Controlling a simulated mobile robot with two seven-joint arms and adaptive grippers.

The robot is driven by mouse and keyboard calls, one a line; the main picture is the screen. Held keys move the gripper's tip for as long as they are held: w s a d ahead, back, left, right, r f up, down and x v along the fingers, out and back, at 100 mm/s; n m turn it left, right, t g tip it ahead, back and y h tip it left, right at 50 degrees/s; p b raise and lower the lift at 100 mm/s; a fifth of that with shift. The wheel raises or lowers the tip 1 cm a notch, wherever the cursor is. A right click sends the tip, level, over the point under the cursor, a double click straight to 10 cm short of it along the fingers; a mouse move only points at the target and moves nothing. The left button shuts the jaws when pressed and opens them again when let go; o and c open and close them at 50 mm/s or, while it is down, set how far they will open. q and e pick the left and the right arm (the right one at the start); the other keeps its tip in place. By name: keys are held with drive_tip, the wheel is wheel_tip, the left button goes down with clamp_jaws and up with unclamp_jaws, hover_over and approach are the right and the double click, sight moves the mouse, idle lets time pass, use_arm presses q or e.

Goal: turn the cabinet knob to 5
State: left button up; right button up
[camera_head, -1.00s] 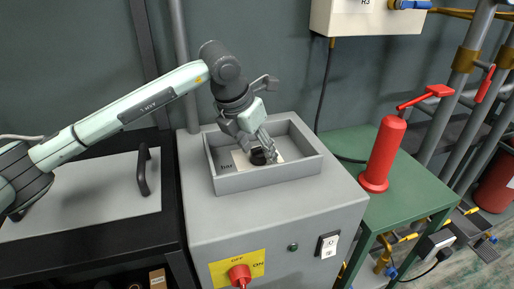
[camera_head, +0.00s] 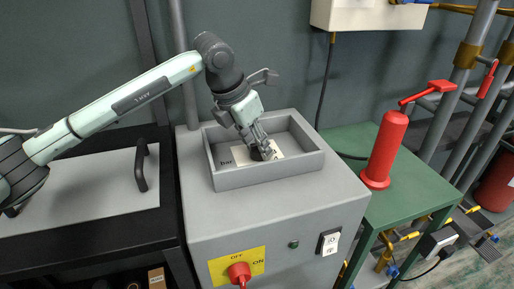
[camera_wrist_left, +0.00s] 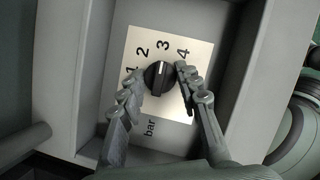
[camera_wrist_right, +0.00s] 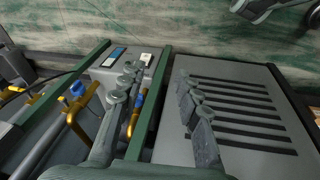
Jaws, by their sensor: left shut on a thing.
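The black cabinet knob (camera_wrist_left: 157,78) sits on a pale scale plate (camera_wrist_left: 190,50) marked 1, 2, 3, 4 and "bar". The knob's white pointer line is turned toward the 3. A 5 cannot be seen; my right-hand finger in that view covers part of the plate past the 4. My left gripper (camera_head: 262,147) is down in the recess on top of the grey cabinet (camera_head: 290,205). Its fingers stand on either side of the knob, shut on it, as the left wrist view (camera_wrist_left: 158,77) shows. My right gripper (camera_wrist_right: 158,82) is open and empty, away from the cabinet.
Raised walls (camera_head: 270,174) surround the knob's recess. A red switch (camera_head: 239,272) is on the cabinet front. A red cylinder (camera_head: 386,150) stands on the green table (camera_head: 410,190) to the right. A grey slatted box (camera_wrist_right: 240,105) shows near my right gripper.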

use_arm(q)
drive_tip(key=m+g+h+b, duration=0.1)
drive_tip(key=m+b, duration=0.1)
drive_tip(key=m, duration=0.2)
drive_tip(key=shift+w+a, duration=0.1)
drive_tip(key=shift+w, duration=0.05)
drive_tip(key=m+g+b, duration=0.1)
drive_tip(key=m, duration=0.2)
drive_tip(key=shift+w, duration=0.1)
drive_tip(key=m+g, duration=0.1)
drive_tip(key=m, duration=0.2)
drive_tip(key=shift+m+g, duration=0.3)
drive_tip(key=shift+g, duration=0.1)
drive_tip(key=shift+w+m+g, duration=0.1)
drive_tip(key=shift+m+g, duration=0.4)
drive_tip(key=shift+m, duration=1.3)
use_arm(e)
wheel_tip(320, 180, up, 8)
drive_tip(key=shift+s+d, duration=0.15)
drive_tip(key=shift+s, duration=0.2)
use_arm(q)
drive_tip(key=o, duration=1.2)
drive_tip(key=shift+c, duration=0.2)
